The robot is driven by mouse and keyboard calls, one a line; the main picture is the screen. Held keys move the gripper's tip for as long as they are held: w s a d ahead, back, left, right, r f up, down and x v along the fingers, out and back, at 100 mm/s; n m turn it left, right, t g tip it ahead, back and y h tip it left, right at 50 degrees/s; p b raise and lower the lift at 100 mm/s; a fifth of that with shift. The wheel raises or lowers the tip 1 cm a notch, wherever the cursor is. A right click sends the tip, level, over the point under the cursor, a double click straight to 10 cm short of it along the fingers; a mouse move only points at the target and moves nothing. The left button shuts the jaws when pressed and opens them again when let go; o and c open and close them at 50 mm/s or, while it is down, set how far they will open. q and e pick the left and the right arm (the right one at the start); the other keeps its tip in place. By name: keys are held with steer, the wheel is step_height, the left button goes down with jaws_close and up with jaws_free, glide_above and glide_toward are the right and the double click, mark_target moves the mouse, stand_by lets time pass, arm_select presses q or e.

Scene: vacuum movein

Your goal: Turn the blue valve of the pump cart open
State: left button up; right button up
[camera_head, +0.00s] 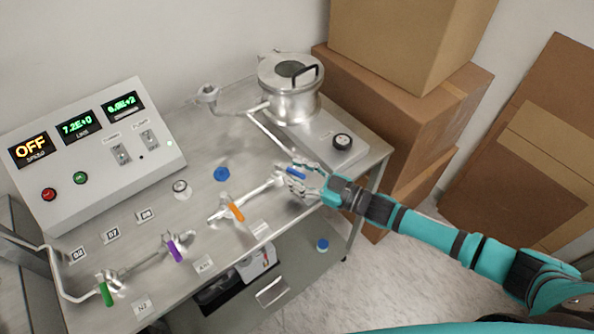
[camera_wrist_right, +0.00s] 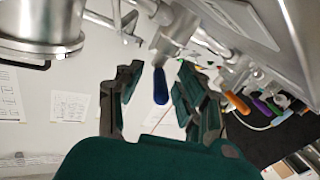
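The blue valve handle (camera_head: 296,173) sits at the right end of the pipe line on the cart top. In the right wrist view the blue handle (camera_wrist_right: 160,87) hangs from its metal valve body (camera_wrist_right: 176,30). My right gripper (camera_head: 306,180) is at the blue handle in the head view. In the wrist view its fingers (camera_wrist_right: 160,78) are open, one on each side of the handle, with gaps visible between handle and fingers. The pump cart (camera_head: 190,235) carries the valves. My left gripper is not in view.
Orange (camera_head: 235,211), purple (camera_head: 173,250) and green (camera_head: 106,294) valve handles lie to the left along the cart. A control box (camera_head: 95,160) with an OFF display and a lidded metal chamber (camera_head: 290,95) stand behind. Cardboard boxes (camera_head: 405,130) stack at the right.

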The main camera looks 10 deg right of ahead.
steer(key=shift+s+d, duration=0.1)
steer(key=shift+d, duration=0.05)
steer(key=v, duration=1.1)
steer(key=shift+s+d, duration=0.25)
steer(key=shift+d, duration=0.05)
